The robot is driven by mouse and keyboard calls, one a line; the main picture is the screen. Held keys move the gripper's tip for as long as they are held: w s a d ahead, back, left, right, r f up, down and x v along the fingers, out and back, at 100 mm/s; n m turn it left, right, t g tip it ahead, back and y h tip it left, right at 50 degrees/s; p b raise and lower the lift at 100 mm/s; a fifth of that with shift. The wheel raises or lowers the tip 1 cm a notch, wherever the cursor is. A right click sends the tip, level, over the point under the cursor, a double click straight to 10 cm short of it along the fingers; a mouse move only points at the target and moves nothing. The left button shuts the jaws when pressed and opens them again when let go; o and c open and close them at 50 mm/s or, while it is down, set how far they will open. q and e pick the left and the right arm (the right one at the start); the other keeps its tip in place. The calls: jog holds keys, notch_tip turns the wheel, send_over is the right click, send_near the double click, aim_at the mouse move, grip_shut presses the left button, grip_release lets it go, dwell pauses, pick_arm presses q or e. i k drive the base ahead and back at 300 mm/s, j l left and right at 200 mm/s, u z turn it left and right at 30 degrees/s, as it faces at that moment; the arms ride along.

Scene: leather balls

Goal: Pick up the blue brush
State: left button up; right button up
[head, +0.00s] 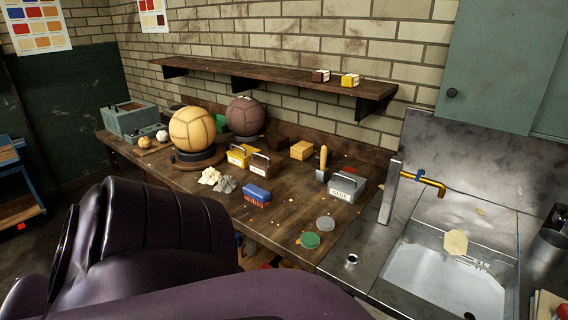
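The blue brush (257,194) lies on the wooden workbench (215,205) near its front edge, with a blue top and reddish bristles below. A large dark purple part of my own arm fills the lower left and bottom of the head view, in front of the bench. Neither gripper's fingers show, so nothing is seen touching the brush. The brush is fully in view and clear of the arm.
A grey cloth (225,184) and a pale crumpled cloth (210,175) lie left of the brush. A brown caddy (266,166) stands behind it. A green lid (310,240) and a grey tin (346,187) are to the right, before the sink (445,285). A tan ball (192,130) stands farther left.

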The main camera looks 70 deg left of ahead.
aim_at(261, 197)
jog(key=u, duration=2.45)
